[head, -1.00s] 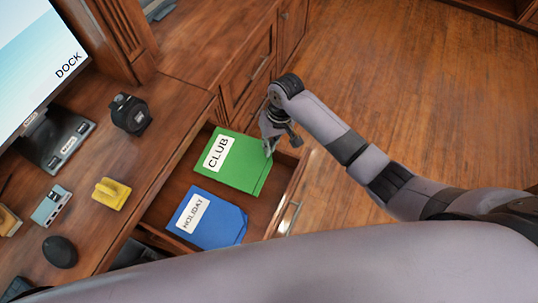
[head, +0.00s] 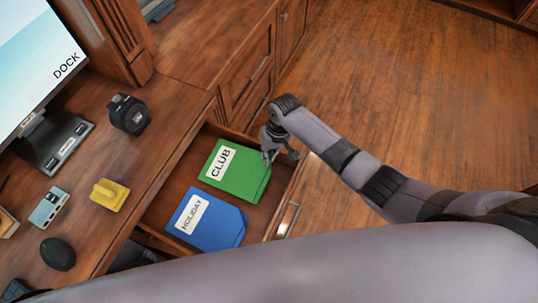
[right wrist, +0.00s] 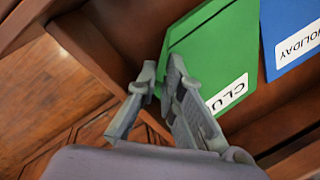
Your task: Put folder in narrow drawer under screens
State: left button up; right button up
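The green folder (head: 238,178), labelled CLUB, lies in the open narrow drawer (head: 160,204) under the desk top, beside the blue HOLIDAY folder (head: 217,229). My right gripper (head: 269,156) is at the green folder's right corner, over the drawer's far right side. In the right wrist view, its fingertips (right wrist: 160,72) are spread a little, with the green folder's edge (right wrist: 181,45) showing between and beyond them. The fingers do not look closed on it. My left gripper is not in view.
The screen (head: 35,60) stands on the desk at left. A black device (head: 129,114), a yellow object (head: 108,195), a small blue-grey device (head: 49,207) and a black mouse (head: 58,253) are on the desk top. Cabinet doors (head: 245,85) stand behind the drawer; open floor lies right.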

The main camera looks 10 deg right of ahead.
jog(key=o, duration=0.3)
jog(key=r, duration=0.4)
jog(key=d+r, duration=0.1)
jog(key=r, duration=0.3)
jog(key=d+r, duration=0.1)
jog(key=r, duration=0.3)
jog(key=shift+w+p, duration=0.4)
jog(key=shift+f, duration=0.1)
